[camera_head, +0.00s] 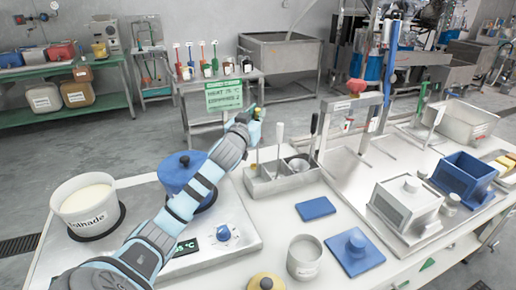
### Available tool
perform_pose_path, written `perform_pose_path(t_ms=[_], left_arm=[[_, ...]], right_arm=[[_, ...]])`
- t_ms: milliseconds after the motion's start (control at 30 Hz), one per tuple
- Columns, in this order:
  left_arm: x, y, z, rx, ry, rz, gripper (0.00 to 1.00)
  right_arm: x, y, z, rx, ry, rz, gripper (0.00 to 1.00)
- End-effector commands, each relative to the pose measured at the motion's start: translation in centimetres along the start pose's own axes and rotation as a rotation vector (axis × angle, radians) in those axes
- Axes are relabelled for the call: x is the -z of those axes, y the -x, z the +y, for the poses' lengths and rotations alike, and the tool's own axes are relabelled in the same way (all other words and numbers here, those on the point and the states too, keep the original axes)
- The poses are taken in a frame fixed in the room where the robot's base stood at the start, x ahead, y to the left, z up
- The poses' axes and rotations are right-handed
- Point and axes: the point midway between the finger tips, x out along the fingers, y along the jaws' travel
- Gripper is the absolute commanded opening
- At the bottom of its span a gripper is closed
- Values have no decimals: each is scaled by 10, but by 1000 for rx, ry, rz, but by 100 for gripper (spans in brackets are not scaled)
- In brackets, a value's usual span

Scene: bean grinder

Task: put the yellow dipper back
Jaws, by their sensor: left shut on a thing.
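My left gripper (256,113) is in the middle of the view, shut on the yellow dipper (259,112), with only a small yellow part showing at the fingers. A thin pale shaft runs down below the gripper toward the metal utensil holder (285,183). I cannot tell whether the dipper's lower end is inside the holder or just behind its edge. Other utensils with dark and grey handles (280,133) stand in the holder. My right gripper is not in view.
A blue lidded pot (183,170) and a white labelled pot (86,207) stand on the cooktop at left. A blue mat (315,208), a grey labelled jar (304,259) and a metal box (404,205) are to the right. A green sign (224,96) stands behind the gripper.

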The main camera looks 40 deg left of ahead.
Motion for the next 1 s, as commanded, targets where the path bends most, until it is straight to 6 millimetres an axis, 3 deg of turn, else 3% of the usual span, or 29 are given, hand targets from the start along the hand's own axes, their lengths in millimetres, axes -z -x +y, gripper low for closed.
perform_pose_path(t_ms=[33,167,400,700,733,833,1000], left_arm=[[-14,0,0,0,1,-1,0],[-32,0,1,-1,1,0,0],[-81,0,3,-3,2,-1,0],[-82,-1,3,-4,2,1,0],[-83,-1,3,-4,2,1,18],[-82,-1,3,-4,2,1,34],[-82,-1,3,-4,2,1,36]], right_arm=[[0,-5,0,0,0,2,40],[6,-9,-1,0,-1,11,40],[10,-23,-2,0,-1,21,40],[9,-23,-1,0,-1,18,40],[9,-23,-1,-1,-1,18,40],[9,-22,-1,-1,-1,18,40],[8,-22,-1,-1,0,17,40]])
